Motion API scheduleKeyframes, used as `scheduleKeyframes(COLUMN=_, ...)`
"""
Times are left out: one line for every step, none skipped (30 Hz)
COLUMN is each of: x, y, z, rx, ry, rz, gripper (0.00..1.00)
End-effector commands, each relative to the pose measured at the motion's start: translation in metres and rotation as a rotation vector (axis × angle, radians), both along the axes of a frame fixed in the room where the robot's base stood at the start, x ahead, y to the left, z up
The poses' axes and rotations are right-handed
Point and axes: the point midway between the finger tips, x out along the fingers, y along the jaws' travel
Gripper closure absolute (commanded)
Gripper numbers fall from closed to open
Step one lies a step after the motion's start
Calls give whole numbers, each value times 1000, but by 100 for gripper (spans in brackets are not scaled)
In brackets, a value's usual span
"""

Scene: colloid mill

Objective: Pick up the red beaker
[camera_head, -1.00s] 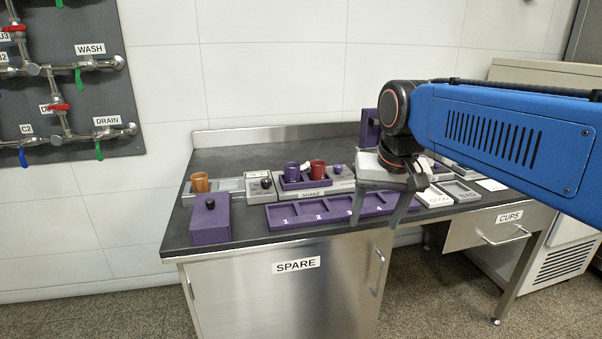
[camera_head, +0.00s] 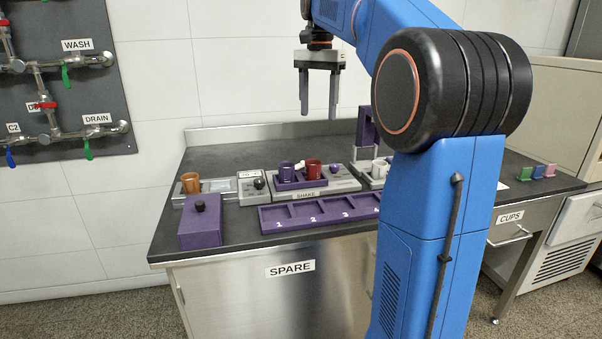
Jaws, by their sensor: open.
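The red beaker (camera_head: 314,169) stands upright in the purple holder (camera_head: 301,184) on the grey shaker unit labelled SHAKE (camera_head: 342,186). A purple beaker (camera_head: 286,172) stands to its left in the same holder. My gripper (camera_head: 318,112) is open and empty, its fingers pointing down. In the picture it is above the red beaker, with a clear gap between the fingertips and the beaker. How far it is from the beaker in depth is hard to tell.
An orange beaker (camera_head: 190,183) stands in a tray at the left. A purple box (camera_head: 200,224) and numbered purple tray (camera_head: 265,220) lie in front. A white cup (camera_head: 380,169) and purple upright frame (camera_head: 366,128) stand right of the shaker. My arm hides the right-middle of the bench.

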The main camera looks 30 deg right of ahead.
Motion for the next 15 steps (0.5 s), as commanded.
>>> scheduleKeyframes(x=2, y=-3, z=1, rx=1, ry=3, rz=-10, gripper=41)
scheduleKeyframes(x=3, y=-3, z=1, rx=1, ry=5, rz=-14, gripper=41)
scheduleKeyframes(x=3, y=-4, z=-1, rx=1, ry=6, rz=-17, gripper=41)
scheduleKeyframes(x=3, y=-4, z=-3, rx=2, ry=7, rz=-19, gripper=41)
scheduleKeyframes(x=3, y=-4, z=-7, rx=2, ry=8, rz=-19, gripper=41)
scheduleKeyframes(x=3, y=-4, z=-12, rx=3, ry=8, rz=-19, gripper=41)
scheduleKeyframes(x=3, y=-4, z=-17, rx=2, ry=9, rz=-19, gripper=41)
scheduleKeyframes(x=3, y=-3, z=-22, rx=3, ry=8, rz=-18, gripper=41)
scheduleKeyframes(x=3, y=-3, z=-29, rx=3, ry=9, rz=-18, gripper=41)
scheduleKeyframes(x=3, y=-3, z=-35, rx=3, ry=9, rz=-18, gripper=41)
scheduleKeyframes(x=3, y=-3, z=-40, rx=2, ry=9, rz=-18, gripper=41)
scheduleKeyframes(x=3, y=-3, z=-47, rx=3, ry=9, rz=-17, gripper=41)
scheduleKeyframes(x=3, y=-3, z=-52, rx=3, ry=8, rz=-17, gripper=41)
scheduleKeyframes(x=3, y=-3, z=-58, rx=3, ry=9, rz=-17, gripper=41)
scheduleKeyframes(x=3, y=-3, z=-65, rx=3, ry=8, rz=-17, gripper=41)
